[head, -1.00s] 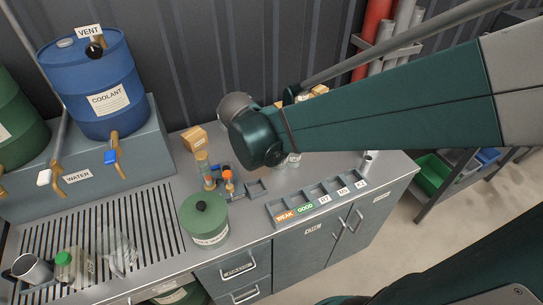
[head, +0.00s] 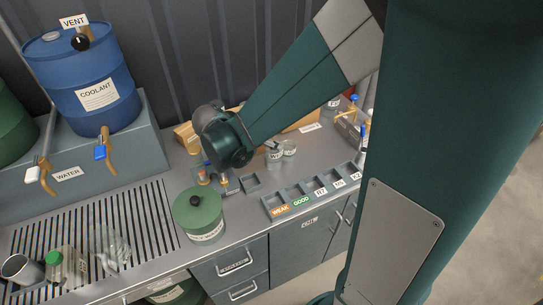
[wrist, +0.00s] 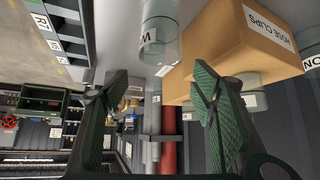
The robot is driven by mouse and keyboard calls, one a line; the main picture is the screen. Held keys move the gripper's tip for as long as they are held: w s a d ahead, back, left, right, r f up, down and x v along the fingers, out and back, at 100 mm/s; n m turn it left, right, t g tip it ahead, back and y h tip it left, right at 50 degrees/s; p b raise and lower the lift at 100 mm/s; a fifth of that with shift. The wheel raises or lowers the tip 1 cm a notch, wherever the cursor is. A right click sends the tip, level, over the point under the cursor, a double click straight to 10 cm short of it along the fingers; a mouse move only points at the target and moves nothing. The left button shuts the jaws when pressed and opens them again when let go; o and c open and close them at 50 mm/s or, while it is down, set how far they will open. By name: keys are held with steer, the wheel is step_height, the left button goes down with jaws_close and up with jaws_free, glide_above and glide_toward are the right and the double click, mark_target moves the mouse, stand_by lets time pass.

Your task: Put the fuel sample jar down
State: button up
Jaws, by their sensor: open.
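My gripper (wrist: 158,90) is open, its two green padded fingers wide apart. In the wrist view, which is upside down, a clear jar (wrist: 161,30) with a partly readable label stands beyond the gap between the fingers. No jar is visibly gripped. In the head view my wrist hides the fingers, above the back of the counter. Two pale labelled jars stand to its right, a front jar (head: 274,157) and a rear jar (head: 289,147). I cannot tell which is the fuel sample jar.
A cardboard box (wrist: 235,45) labelled HOSE CLIPS is close to the right finger in the wrist view. A green lidded pot (head: 199,215) and a compartment tray (head: 310,189) labelled WEAK and GOOD stand at the counter's front. The blue coolant drum (head: 85,80) is at the left.

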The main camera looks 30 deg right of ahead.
mark_target(268, 153)
steer(key=shift+f+b, duration=0.7)
steer(key=shift+f, duration=2.4)
steer(key=shift+f, duration=0.1)
steer(key=shift+f, duration=0.15)
steer(key=shift+d+f, duration=0.1)
steer(key=shift+f, duration=0.2)
steer(key=shift+b+x, duration=0.5)
steer(key=shift+x, duration=1.8)
steer(key=c, duration=1.1)
steer(key=shift+r, duration=0.2)
